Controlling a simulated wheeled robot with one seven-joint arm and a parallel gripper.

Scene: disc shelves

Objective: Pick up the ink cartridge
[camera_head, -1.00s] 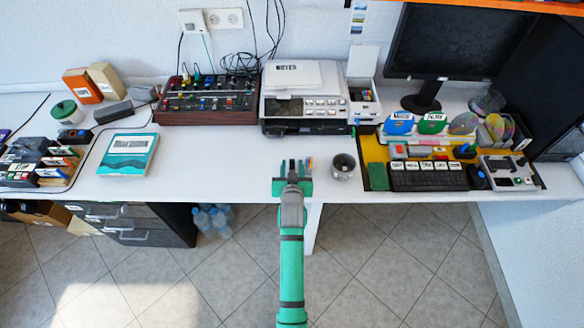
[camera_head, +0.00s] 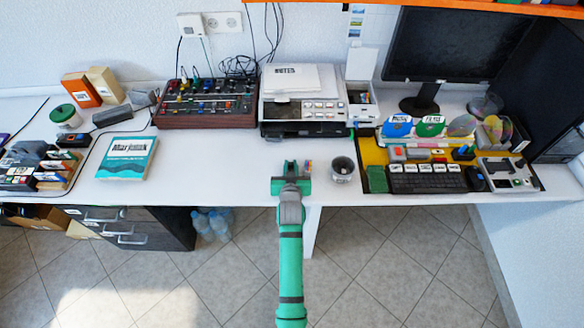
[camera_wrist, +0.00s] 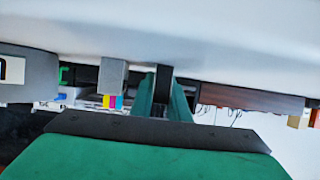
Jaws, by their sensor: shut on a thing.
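My gripper (camera_head: 291,167) is low over the front edge of the desk, its fingers close together. In the wrist view, a narrow black block, apparently the ink cartridge (camera_wrist: 162,78), sits between the green fingertips (camera_wrist: 161,97), and my gripper is shut on it. Its upper part touches or nearly touches the desk surface in this upside-down view. A second, grey cartridge with magenta, yellow and cyan stripes (camera_wrist: 112,82) stands just beside the gripper, apart from it. It also shows in the head view (camera_head: 308,167) right of the fingers.
A cup (camera_head: 343,169) stands right of the striped cartridge. The printer (camera_head: 303,100) and the mixer (camera_head: 206,103) are behind. A keyboard (camera_head: 427,178) is at right, a teal-white book (camera_head: 127,158) at left. The desk between book and gripper is clear.

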